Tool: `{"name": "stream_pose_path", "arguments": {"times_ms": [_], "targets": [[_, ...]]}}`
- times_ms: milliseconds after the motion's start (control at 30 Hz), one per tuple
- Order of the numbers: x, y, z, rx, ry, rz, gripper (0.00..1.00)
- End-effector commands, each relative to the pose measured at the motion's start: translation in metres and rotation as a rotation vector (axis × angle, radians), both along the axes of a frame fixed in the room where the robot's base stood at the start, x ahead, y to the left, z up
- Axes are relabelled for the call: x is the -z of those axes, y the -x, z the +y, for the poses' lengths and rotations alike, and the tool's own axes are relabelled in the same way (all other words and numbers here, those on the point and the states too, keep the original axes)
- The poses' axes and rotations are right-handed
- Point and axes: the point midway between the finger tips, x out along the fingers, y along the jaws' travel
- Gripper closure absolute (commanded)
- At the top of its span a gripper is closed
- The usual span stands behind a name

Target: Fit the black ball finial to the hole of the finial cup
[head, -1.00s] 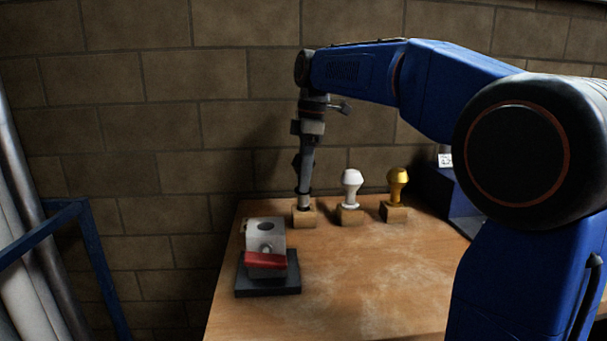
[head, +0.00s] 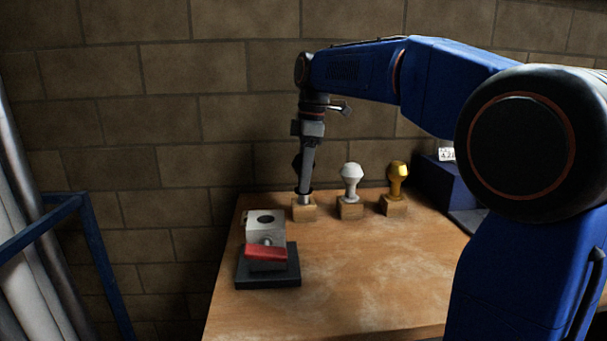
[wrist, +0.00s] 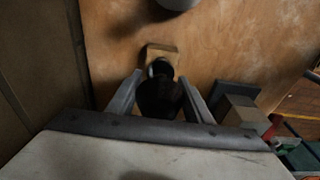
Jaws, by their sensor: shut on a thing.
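The black ball finial (wrist: 160,98) sits between the two fingers of my gripper (wrist: 160,92) in the wrist view, and the gripper is shut on it. In the head view my gripper (head: 304,186) points down over the leftmost wooden block (head: 304,210). The finial's light stem shows just above that block; whether it still touches the block I cannot tell.
A white finial (head: 351,182) and a gold finial (head: 397,180) stand upright in wooden blocks to the right of my gripper. A dark blue box (head: 440,185) is at the back right. The brick wall is close behind. The table's middle (head: 360,265) is clear.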

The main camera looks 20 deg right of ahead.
Motion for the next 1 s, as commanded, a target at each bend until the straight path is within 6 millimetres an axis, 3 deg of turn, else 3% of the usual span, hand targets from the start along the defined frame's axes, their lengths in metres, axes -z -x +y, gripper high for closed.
{"name": "stream_pose_path", "arguments": {"times_ms": [1000], "targets": [[0.021,0.0,0.0,0.0,0.0,0.0,0.8]]}}
